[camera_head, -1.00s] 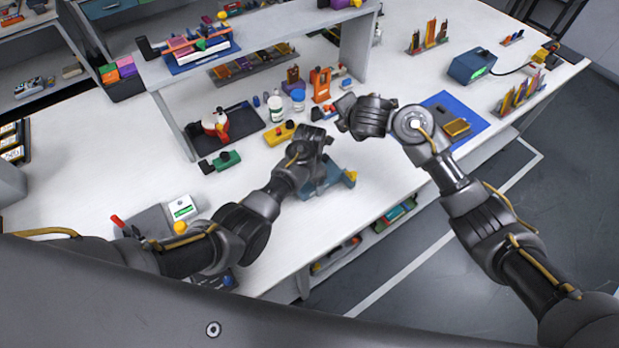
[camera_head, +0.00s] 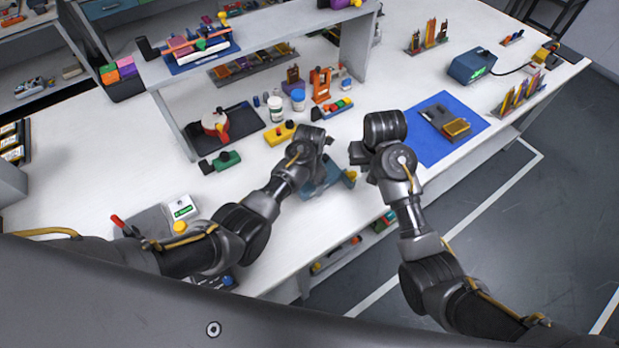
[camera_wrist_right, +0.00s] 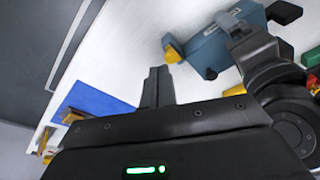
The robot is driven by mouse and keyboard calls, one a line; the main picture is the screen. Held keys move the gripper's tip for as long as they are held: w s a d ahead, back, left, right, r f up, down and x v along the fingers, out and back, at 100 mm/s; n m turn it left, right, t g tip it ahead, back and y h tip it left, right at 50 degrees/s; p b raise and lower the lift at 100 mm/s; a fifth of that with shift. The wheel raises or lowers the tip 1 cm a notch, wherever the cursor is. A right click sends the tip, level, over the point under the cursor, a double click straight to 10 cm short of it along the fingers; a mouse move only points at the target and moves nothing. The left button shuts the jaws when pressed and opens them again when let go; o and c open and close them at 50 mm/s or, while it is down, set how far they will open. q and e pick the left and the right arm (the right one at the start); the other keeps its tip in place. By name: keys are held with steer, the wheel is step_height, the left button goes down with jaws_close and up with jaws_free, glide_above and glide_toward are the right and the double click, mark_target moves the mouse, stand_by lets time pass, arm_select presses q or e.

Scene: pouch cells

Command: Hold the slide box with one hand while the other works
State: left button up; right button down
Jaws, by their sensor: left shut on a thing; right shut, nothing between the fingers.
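The slide box looks like a blue-grey box (camera_head: 336,188) with a yellow knob at its right end, near the front edge of the bench. My left gripper (camera_head: 322,172) is shut on it, and the fingers hide part of the box. In the right wrist view the slide box (camera_wrist_right: 207,50) lies at the upper middle, its yellow knob facing my right fingers, with the left gripper (camera_wrist_right: 232,25) at its far side. My right gripper (camera_head: 357,163) is shut and empty, just right of the box. Its closed fingers (camera_wrist_right: 158,76) are apart from the knob in the wrist view.
A blue mat (camera_head: 425,153) with an orange-framed part (camera_head: 456,128) lies to the right. Behind the grippers are a yellow block (camera_head: 280,134), white jars (camera_head: 276,110) and an orange stand (camera_head: 320,84). A green block (camera_head: 222,161) sits left. The bench's front edge is close.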

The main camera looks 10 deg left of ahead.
mark_target(354, 173)
steer(key=shift+f, duration=3.7)
steer(key=shift+w+a, duration=0.2)
steer(key=shift+w, duration=0.05)
steer(key=shift+w+a, duration=1)
steer(key=shift+w, duration=0.05)
step_height(354, 173, up, 6)
steer(key=s+d, duration=0.1)
steer(key=shift+s, duration=0.1)
arm_select(q)
steer(key=o, duration=0.9)
steer(key=shift+o, duration=0.2)
steer(key=shift+r, duration=0.1)
